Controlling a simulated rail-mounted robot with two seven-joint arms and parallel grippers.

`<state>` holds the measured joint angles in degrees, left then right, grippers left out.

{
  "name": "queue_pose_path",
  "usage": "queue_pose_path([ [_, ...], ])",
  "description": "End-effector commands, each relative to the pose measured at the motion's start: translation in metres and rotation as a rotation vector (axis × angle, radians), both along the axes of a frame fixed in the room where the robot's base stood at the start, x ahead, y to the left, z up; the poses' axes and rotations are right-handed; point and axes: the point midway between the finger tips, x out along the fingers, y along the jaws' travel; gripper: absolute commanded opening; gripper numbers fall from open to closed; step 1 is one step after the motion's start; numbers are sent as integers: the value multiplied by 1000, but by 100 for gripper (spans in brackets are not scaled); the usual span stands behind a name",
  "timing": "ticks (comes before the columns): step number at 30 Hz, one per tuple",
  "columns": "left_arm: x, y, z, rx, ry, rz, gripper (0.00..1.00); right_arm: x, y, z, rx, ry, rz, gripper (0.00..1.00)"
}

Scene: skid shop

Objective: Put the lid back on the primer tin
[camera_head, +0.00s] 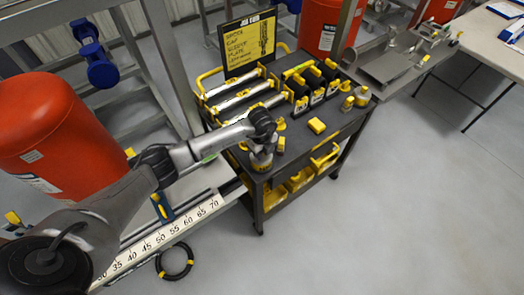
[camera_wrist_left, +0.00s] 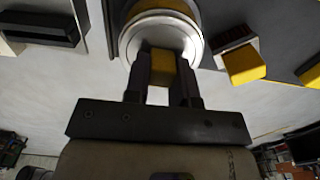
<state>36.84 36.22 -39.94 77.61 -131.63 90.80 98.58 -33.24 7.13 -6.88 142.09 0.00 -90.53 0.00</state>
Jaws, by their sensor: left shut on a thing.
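My left gripper (camera_head: 262,140) is over the near left corner of the cart top. In the left wrist view its fingers (camera_wrist_left: 162,88) are shut on a yellow grip block (camera_wrist_left: 163,67) on a round silver lid (camera_wrist_left: 138,46). In the head view a small silver tin with a yellow band (camera_head: 261,163) stands right under the gripper at the cart's edge. The lid is at or just above the tin's top; I cannot tell whether it is seated, as the gripper hides the join. My right gripper is not in view.
The dark cart top (camera_head: 313,143) also carries a yellow block (camera_head: 317,126), other small yellow-topped pieces, black-and-yellow holders (camera_head: 318,86) and silver tins (camera_head: 347,104) at the right. A yellow-edged rack (camera_head: 238,92) stands behind the gripper. A measuring rail (camera_head: 160,238) runs to the cart's left.

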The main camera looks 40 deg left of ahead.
Motion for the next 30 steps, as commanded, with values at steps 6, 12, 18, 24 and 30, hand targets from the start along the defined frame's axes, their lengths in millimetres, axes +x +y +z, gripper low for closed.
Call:
queue_pose_path([
  [6,0,0,0,0,0,0,1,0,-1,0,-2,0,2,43],
  [12,0,0,0,0,0,0,41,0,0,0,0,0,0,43],
  [18,0,0,0,0,0,0,53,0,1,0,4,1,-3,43],
  [24,0,0,0,0,0,0,64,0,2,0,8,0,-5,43],
  [30,0,0,0,0,0,0,79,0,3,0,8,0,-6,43],
])
